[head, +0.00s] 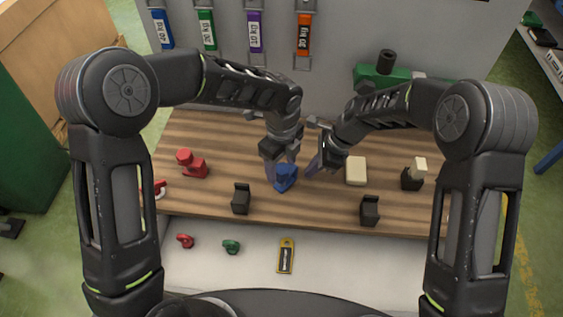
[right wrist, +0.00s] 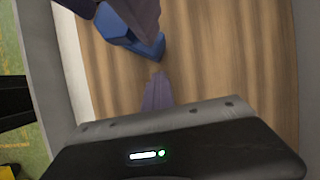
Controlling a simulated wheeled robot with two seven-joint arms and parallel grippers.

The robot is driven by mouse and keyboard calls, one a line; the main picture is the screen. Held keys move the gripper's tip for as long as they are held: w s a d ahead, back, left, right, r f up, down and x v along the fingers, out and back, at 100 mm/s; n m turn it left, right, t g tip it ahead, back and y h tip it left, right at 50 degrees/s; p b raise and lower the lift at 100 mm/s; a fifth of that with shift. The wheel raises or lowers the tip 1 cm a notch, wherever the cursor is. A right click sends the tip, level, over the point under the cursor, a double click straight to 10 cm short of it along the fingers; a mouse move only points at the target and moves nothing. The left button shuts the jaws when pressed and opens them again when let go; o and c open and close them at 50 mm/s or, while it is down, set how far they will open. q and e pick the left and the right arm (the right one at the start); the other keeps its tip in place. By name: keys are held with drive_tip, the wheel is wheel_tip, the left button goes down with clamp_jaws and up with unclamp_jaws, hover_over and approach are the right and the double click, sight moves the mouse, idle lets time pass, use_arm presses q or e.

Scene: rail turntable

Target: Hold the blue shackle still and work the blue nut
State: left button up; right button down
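The blue shackle (head: 286,179) stands near the middle of the wooden turntable top (head: 310,215). My left gripper (head: 281,164) comes down over it from behind, with a finger on either side, and appears closed on it. My right gripper (head: 314,165) is just to the right of the shackle, apart from it, fingers pointing down and left. In the right wrist view its fingers (right wrist: 158,92) look pressed together with nothing between them. There the blue shackle (right wrist: 148,45) is partly covered by a purple-grey finger. I cannot clearly tell the blue nut from the shackle's body.
A red shackle (head: 191,164) stands to the left. Black blocks (head: 241,200) (head: 370,211) stand near the front edge, a cream block (head: 356,171) to the right. Small red (head: 185,241) and green (head: 231,246) pieces and a yellow tool (head: 286,256) lie on the pale front surface.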

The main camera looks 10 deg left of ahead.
use_arm(q)
clamp_jaws()
idle(0.9)
drive_tip(key=n, duration=0.6)
drive_tip(key=n, duration=0.6)
drive_tip(key=shift+s, duration=0.15)
drive_tip(key=shift+n, duration=0.3)
drive_tip(key=n, duration=0.5)
